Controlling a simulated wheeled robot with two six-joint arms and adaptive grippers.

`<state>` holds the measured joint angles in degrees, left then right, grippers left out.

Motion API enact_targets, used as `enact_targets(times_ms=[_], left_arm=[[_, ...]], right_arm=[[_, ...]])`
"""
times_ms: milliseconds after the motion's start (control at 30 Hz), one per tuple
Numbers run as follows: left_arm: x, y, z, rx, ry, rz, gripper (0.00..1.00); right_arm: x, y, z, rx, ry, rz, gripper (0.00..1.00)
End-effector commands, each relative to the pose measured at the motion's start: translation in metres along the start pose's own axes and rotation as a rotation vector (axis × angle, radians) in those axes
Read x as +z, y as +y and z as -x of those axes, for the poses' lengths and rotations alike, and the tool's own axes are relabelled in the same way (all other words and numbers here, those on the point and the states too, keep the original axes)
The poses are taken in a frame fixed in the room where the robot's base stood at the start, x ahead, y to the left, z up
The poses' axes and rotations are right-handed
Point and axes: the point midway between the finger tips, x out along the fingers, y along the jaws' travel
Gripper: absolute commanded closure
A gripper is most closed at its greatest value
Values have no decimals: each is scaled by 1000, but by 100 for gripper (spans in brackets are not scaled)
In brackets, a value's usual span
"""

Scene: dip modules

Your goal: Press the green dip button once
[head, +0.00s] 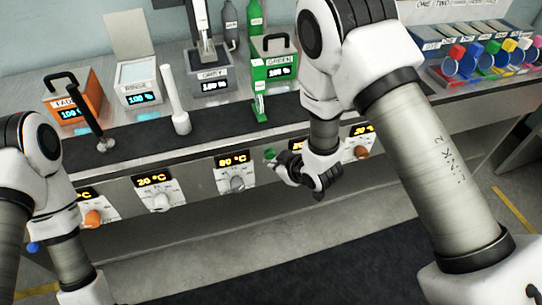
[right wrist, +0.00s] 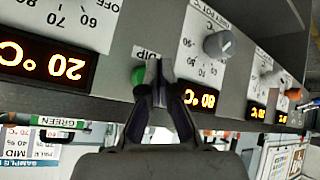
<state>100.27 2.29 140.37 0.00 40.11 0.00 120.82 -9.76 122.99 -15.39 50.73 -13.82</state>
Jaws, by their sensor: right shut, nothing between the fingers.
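The green dip button (head: 270,153) is a small round knob on the front panel of the counter, right of the 80 °C display. In the right wrist view the green button (right wrist: 138,76) shows beside a "DIP" label, partly covered by my fingers. My right gripper (head: 277,167) is shut and empty, its tips close to the button. In the right wrist view the closed fingertips (right wrist: 155,68) overlap the button's edge; I cannot tell whether they touch it. My left arm enters at the left, but its gripper is out of view.
The panel carries several dials, including a grey one (head: 237,184) and a white one (head: 160,203). On the counter stand an orange module (head: 72,97), a green module (head: 274,62) and a white upright handle (head: 174,102). Coloured cups (head: 466,66) sit at the right.

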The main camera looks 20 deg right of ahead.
Motion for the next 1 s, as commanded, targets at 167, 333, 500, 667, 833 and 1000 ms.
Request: enact_targets(times_ms=[167, 333, 500, 667, 833, 1000], left_arm=[[0, 0, 0, 0, 0, 0, 45], [0, 0, 1, 0, 0, 0, 45], [0, 0, 2, 0, 0, 0, 45], [0, 0, 1, 0, 0, 0, 45], [0, 0, 2, 0, 0, 0, 45], [0, 0, 2, 0, 0, 0, 45]], right_arm=[[0, 0, 0, 0, 0, 0, 100], [-3, 3, -3, 0, 0, 0, 100], [-4, 4, -6, 0, 0, 0, 100], [-4, 4, -6, 0, 0, 0, 100], [-5, 5, -6, 0, 0, 0, 100], [-6, 6, -8, 0, 0, 0, 100]])
